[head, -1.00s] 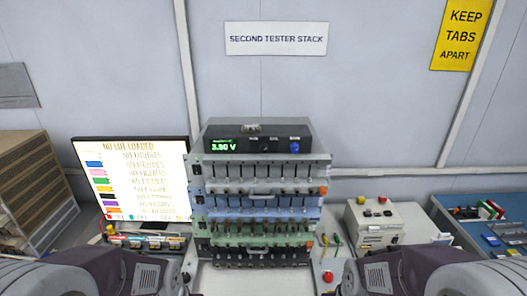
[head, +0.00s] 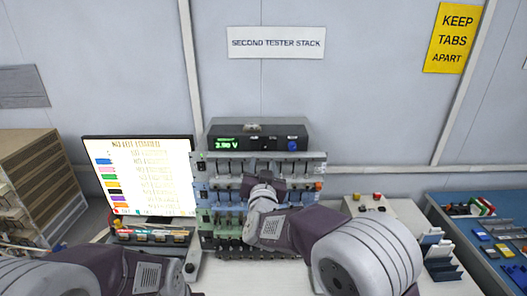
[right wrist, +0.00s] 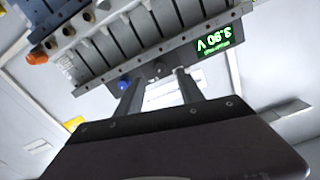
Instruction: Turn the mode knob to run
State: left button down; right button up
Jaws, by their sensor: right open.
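The black tester unit (head: 240,133) with a green 3.90 V readout stands on top of the rack. Its front has a small dark knob (head: 265,145) and a blue knob (head: 292,145); the labels are too small to read, so I cannot tell which is the mode knob. My right gripper (head: 265,182) is in front of the rack, below the unit. In the right wrist view, its open, empty fingers (right wrist: 158,88) point at the unit, with the dark knob (right wrist: 160,69) between them in the picture and the blue knob (right wrist: 124,83) by the left finger. My left gripper is out of view.
Rack modules (head: 225,184) with rows of dark clips stand under the unit, partly hidden by my right arm. A monitor (head: 140,170) stands left. A grey box (head: 395,214) and a blue bench (head: 480,240) are at right. Free space lies above the unit.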

aim_at(264, 149)
jog(key=w+p, duration=0.1)
jog(key=w, duration=0.1)
jog(key=w+r+p, duration=0.1)
jog(key=w, duration=0.1)
jog(key=shift+w+d+p, duration=0.15)
jog(key=shift+d+p, duration=0.05)
jog(key=shift+p, duration=0.1)
jog(key=w, duration=0.2)
jog(key=w+p, duration=0.1)
jog(key=shift+w+a+f, duration=0.2)
jog(key=shift+w+f, duration=0.1)
jog(key=shift+w, duration=0.2)
jog(key=shift+d, duration=0.15)
jog(key=shift+s, duration=0.25)
grip_shut()
